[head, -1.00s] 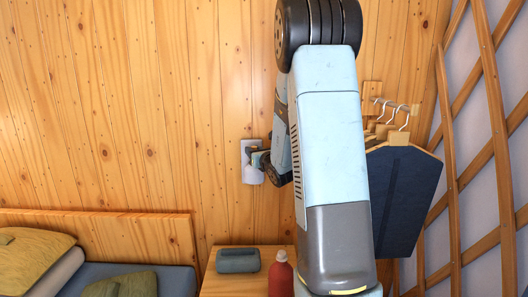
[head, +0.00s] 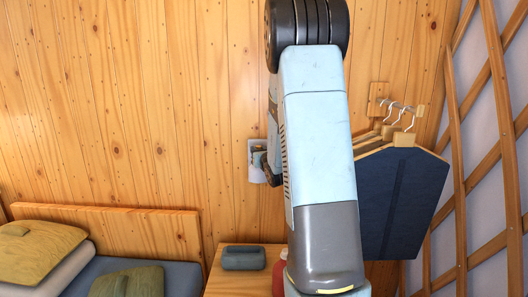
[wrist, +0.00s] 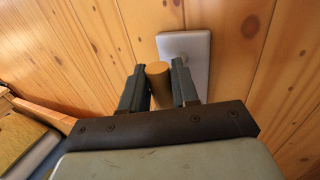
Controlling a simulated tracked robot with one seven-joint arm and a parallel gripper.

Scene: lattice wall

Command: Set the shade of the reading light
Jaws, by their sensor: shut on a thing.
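The reading light shows as a pale wall plate (head: 256,174) on the plank wall, partly covered by my arm in the head view. In the wrist view its white plate (wrist: 187,52) is just beyond my fingers. A short ochre cylinder (wrist: 159,84), which looks like the light's shade, stands between the two dark fingers. My gripper (wrist: 160,74) is shut on this cylinder. How the cylinder joins the plate is hidden. In the head view my fingers are mostly hidden behind my arm.
A bedside stand (head: 222,282) below carries a grey box (head: 243,258) and a red bottle (head: 279,279), partly behind my arm. A bed (head: 140,226) is at the left. Dark clothing (head: 402,200) hangs at the right near the lattice (head: 480,150).

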